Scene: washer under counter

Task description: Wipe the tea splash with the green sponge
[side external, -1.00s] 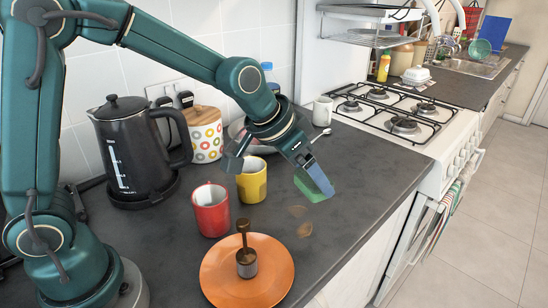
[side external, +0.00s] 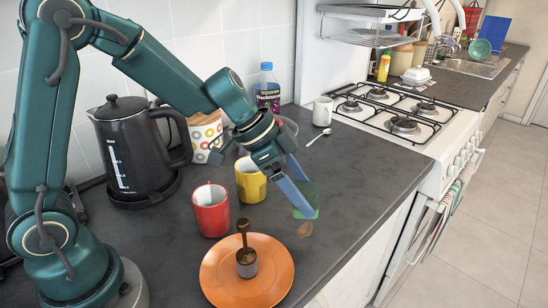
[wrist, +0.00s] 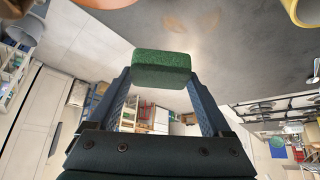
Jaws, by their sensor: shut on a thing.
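My gripper (side external: 297,193) is shut on the green sponge (side external: 309,198), over the front part of the dark counter. In the wrist view the sponge (wrist: 161,68) sits between the two blue fingertips. The tea splash (side external: 304,230) is a brown stain on the counter, just below the sponge in the side view. Part of the stain is hidden there by the sponge or fingers. In the wrist view the stain shows as faint brown patches (wrist: 207,46) beyond the sponge. I cannot tell whether the sponge touches the counter.
A yellow mug (side external: 250,182) and a red mug (side external: 210,212) stand left of the sponge. An orange plate (side external: 275,280) with a brown-handled tool (side external: 246,258) lies in front. The kettle (side external: 130,150) stands behind; the stove (side external: 395,125) is right. The counter right of the sponge is clear.

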